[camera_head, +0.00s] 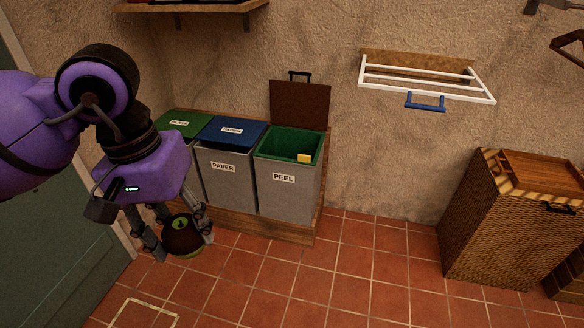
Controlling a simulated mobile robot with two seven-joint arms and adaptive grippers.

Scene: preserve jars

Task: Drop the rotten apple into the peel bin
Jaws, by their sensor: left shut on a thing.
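My left gripper (178,232) comes in from the left, pointing down. It is shut on the rotten apple (183,241), a dark brown round thing with a green patch on top and a green edge below. The fingers stand at both sides of it. The peel bin (285,196) is a grey box marked PEEL, to the right of the gripper. Its brown lid is raised against the wall and its green inside shows, with a small yellow thing (304,158) at the rim. My right gripper is out of view.
The paper bin (223,178) with a blue lid and another bin with a green lid (184,123) stand left of the peel bin, both shut, on a wooden base. A white wall rack (428,87) hangs to the right. A wicker hamper (500,225) stands at right. The tiled floor between is clear.

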